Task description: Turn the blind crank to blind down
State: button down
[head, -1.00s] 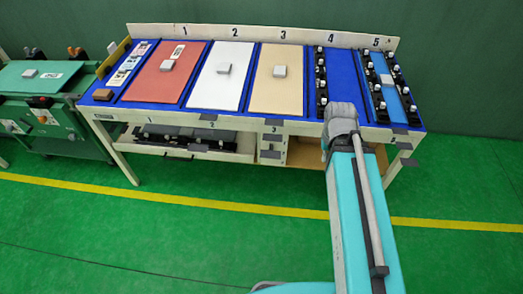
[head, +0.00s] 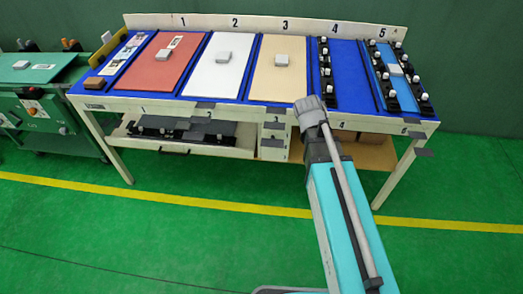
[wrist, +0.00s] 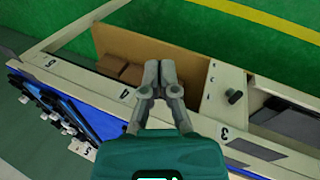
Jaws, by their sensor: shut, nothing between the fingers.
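I cannot make out a blind or its crank in either view. My gripper (wrist: 160,76) shows in the wrist view, with its two grey fingers together and nothing between them. It is over the front edge of the long workbench, near the label 4, with the lower shelf (wrist: 115,45) beyond the fingertips. In the head view my arm reaches to the bench front, and the fingers are hidden there.
The workbench (head: 285,100) carries numbered blue bays with red, white and tan panels and black clip rails. Brown boxes (wrist: 122,67) lie on the lower shelf. A dark knob (wrist: 235,97) sits on a white cabinet. A green cart (head: 40,105) stands left. The front floor is clear.

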jog(key=w+a+f+n+t+h+b, duration=0.25)
jog(key=w+a+f+b, duration=0.35)
jog(key=f+b, duration=0.3)
jog(key=n+t+h+b, duration=0.3)
jog(key=t+h+b, duration=0.35)
jog(key=b, duration=1.55)
send_near(273, 142)
jog(key=a+t+y, duration=0.1)
jog(key=a, duration=0.5)
jog(key=shift+s+a+r, duration=0.25)
jog(key=shift+s+a, duration=0.1)
jog(key=shift+a, duration=0.05)
jog(key=shift+w+d, duration=0.1)
jog(key=shift+d, duration=0.05)
jog(key=s+d+b+x, duration=0.1)
jog(key=s+b+x, duration=0.1)
jog(key=x, duration=1)
jog(key=shift+w+d+f, duration=0.2)
jog(key=shift+w+d, duration=0.05)
jog(key=shift+d, duration=0.3)
